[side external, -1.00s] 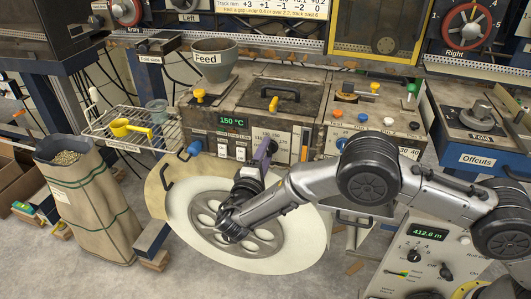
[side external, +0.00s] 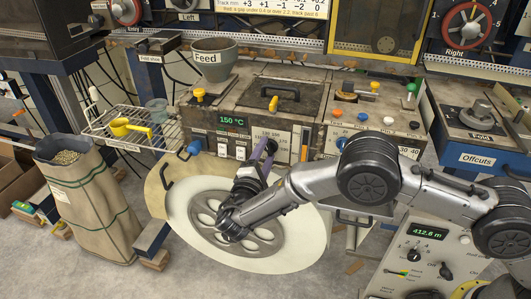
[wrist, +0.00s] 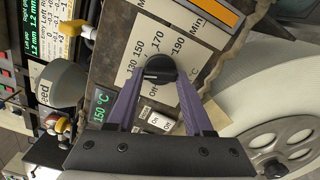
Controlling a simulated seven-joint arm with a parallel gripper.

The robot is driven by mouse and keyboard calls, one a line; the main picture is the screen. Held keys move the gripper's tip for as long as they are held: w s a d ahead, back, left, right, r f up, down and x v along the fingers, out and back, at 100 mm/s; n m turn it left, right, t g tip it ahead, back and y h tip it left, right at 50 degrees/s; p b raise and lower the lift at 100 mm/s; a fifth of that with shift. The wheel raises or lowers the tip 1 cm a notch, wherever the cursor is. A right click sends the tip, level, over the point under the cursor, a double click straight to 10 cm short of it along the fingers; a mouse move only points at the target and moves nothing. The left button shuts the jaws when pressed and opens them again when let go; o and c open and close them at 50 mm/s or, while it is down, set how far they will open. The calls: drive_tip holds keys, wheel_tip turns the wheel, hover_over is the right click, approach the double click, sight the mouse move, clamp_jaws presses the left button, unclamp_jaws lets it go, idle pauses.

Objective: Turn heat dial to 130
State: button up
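The heat dial (wrist: 160,68) is a round black knob on a pale scale plate (wrist: 130,52) marked 130, 150, 170 and 190. Its pointer is too dark to read. The green display (side external: 232,121) reads 150 °C. My gripper (wrist: 160,80) has two purple fingers, set apart with their tips on either side of the knob. I see no clear closing on it, and the tips' contact is hard to make out. In the side view my gripper (side external: 269,148) is at the panel front and hides the dial.
Below the panel is a large pale disc with a grey spoked hub (side external: 240,225), under my arm. White On/Off switches (wrist: 157,121) sit beside the dial. A blue knob (side external: 194,147) and a feed cup (side external: 214,62) are to the left.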

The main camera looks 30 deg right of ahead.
drive_tip(key=o, duration=0.3)
drive_tip(key=shift+o, duration=0.2)
drive_tip(key=v, duration=1.4)
drive_tip(key=shift+w, duration=0.1)
